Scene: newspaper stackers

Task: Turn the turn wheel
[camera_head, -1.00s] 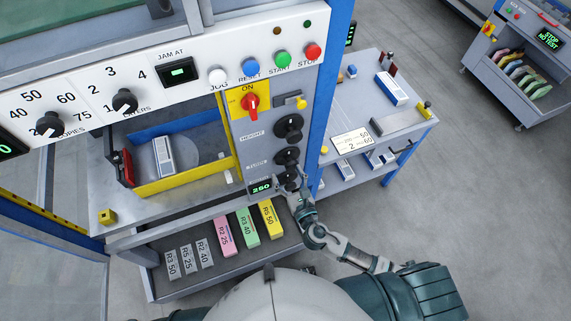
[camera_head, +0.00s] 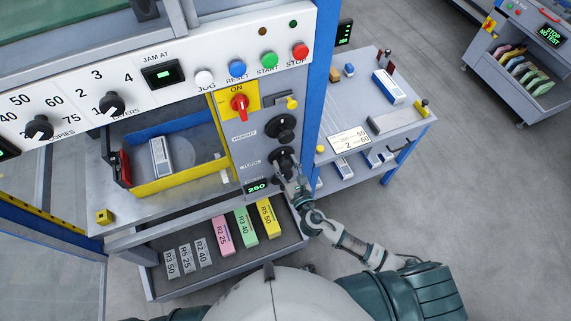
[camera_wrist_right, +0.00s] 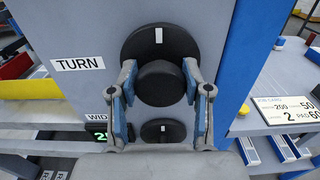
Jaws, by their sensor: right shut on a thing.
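The turn wheel is a black round disc with a thick black hub and a white mark at its top. It shows in the right wrist view (camera_wrist_right: 160,52) beside a TURN label (camera_wrist_right: 78,64), and in the head view (camera_head: 281,160). My right gripper (camera_wrist_right: 160,88) has one finger on each side of the hub and is shut on it. In the head view my right gripper (camera_head: 290,178) is at the wheel and covers its lower part. My left gripper is not in view.
The black HEIGHT wheel (camera_head: 281,128) sits just above. A lower black knob (camera_wrist_right: 163,131) and the green 250 display (camera_head: 257,187) are close below. The blue post (camera_head: 321,90) stands to the right. A side table (camera_head: 400,122) is beyond it.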

